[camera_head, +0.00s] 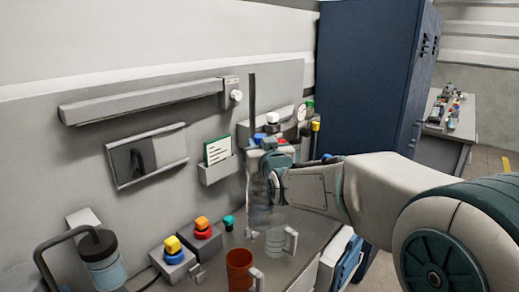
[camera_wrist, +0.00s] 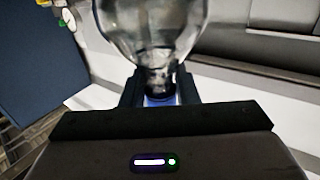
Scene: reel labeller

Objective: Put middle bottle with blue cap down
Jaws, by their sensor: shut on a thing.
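My gripper (camera_wrist: 160,90) is shut on a clear bottle with a blue cap (camera_wrist: 159,101). The fingers close around its neck and cap, and its rounded clear body (camera_wrist: 150,25) fills the top of the wrist view. In the head view my arm comes in from the right and covers much of the gripper. A clear bottle shape (camera_head: 258,208) shows just below my wrist over the bench, faint against the grey panel. Whether its base touches the bench cannot be told.
A clear vessel (camera_head: 275,242) and a brown cup (camera_head: 240,270) stand close by on the bench, beside small metal brackets. Button boxes (camera_head: 202,238) and a dark-capped bottle (camera_head: 103,262) are to the left. A blue cabinet (camera_head: 370,75) stands behind my arm.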

